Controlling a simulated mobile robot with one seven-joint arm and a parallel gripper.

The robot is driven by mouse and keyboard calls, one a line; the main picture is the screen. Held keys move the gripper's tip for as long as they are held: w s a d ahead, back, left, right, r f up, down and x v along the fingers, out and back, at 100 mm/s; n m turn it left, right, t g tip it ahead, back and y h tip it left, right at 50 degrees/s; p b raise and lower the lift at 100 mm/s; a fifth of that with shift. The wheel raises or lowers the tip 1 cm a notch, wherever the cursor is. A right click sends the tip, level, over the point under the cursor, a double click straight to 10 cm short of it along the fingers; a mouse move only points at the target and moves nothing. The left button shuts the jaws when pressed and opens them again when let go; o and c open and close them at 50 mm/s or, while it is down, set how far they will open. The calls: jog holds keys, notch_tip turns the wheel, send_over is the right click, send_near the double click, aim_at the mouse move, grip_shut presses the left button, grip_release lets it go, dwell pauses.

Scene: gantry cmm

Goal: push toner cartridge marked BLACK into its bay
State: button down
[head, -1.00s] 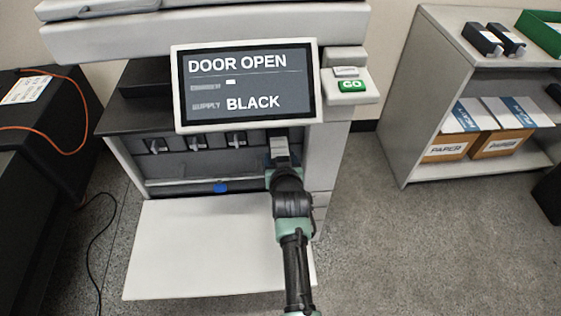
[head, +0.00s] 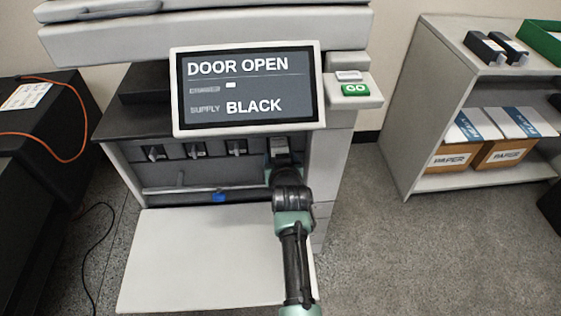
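The printer's front bay (head: 200,178) is open, with its white door (head: 200,260) folded down flat. Several dark cartridge ends, one of them a cartridge end (head: 195,151), sit in a row along the top of the bay. My gripper (head: 279,152) is at the rightmost slot, at the end of my arm. A grey block shows at its tip; I cannot tell whether this is the toner cartridge or part of the gripper. The fingers are too small and covered to read. No BLACK marking shows on a cartridge. The screen (head: 248,88) reads DOOR OPEN and SUPPLY BLACK.
A blue tab (head: 219,197) sits at the bay's lower edge. A shelf (head: 424,120) at right holds dark cartridges (head: 484,46) and paper boxes (head: 450,155). An orange cable (head: 50,136) lies at left.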

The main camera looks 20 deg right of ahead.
jog(key=shift+w+d+r+b, duration=0.1)
jog(key=shift+w+b, duration=0.15)
jog(key=shift+w, duration=0.1)
jog(key=shift+w+d+r+b, duration=0.1)
jog(key=shift+w+b, duration=0.15)
jog(key=shift+w, duration=0.1)
jog(key=shift+w, duration=0.1)
grip_release()
jog(key=shift+f, duration=0.3)
jog(key=shift+r, duration=0.15)
dwell(0.4)
jog(key=shift+r, duration=0.1)
